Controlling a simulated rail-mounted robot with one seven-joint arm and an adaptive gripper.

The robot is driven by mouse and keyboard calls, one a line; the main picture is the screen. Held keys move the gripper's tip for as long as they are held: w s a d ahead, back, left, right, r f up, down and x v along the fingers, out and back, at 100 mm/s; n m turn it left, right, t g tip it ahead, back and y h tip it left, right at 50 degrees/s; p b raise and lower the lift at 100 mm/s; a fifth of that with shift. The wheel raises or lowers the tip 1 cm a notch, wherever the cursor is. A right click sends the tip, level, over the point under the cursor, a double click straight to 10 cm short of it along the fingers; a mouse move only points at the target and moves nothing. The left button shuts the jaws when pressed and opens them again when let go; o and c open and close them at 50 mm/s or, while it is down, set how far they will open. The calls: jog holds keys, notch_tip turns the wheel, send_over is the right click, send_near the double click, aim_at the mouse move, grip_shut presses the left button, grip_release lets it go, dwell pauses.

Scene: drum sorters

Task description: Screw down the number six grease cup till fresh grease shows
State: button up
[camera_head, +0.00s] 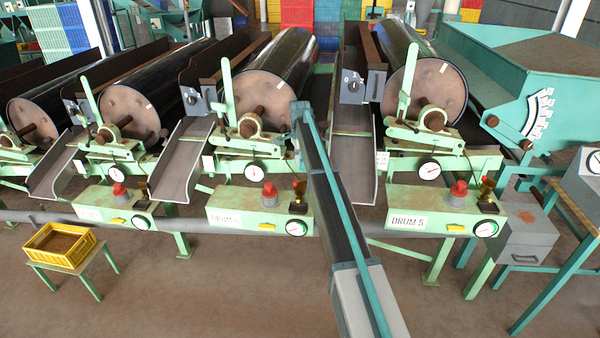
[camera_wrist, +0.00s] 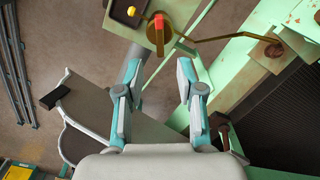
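In the wrist view, my gripper (camera_wrist: 159,72) is open, with nothing between its fingers. A round brass cup (camera_wrist: 150,20) with a red block on top lies beyond the fingertips, apart from them. A thin brass pipe (camera_wrist: 215,38) runs from it towards a brown round part on the green frame. In the head view, small brass fittings stand on the green control boxes, one beside the middle drum's gauge (camera_head: 299,189) and one at the right drum (camera_head: 487,188). The right box reads DRUM 5; the middle label is unclear. I see no number on the brass cup and cannot make out grease.
Black drums (camera_head: 284,60) on green frames stand in a row, with grey chutes (camera_head: 183,158) between them. A yellow crate (camera_head: 60,262) sits on a low stand at the left. Grey piping (camera_head: 160,222) runs along the front. The floor in front is mostly clear.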

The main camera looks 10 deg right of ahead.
jog(key=shift+r, duration=1.35)
jog(key=s+f+n+g, duration=0.1)
jog(key=s+f+n, duration=1.2)
jog(key=s+f, duration=2)
jog(key=s+f+g, duration=0.2)
jog(key=s+f, duration=0.1)
jog(key=s, duration=1.2)
jog(key=s+f+n+g, duration=0.1)
jog(key=s+f, duration=0.3)
jog(key=s, duration=1.2)
jog(key=s+f+n+g, duration=0.1)
jog(key=s+f, duration=0.3)
jog(key=s, duration=1.2)
jog(key=shift+g, duration=0.9)
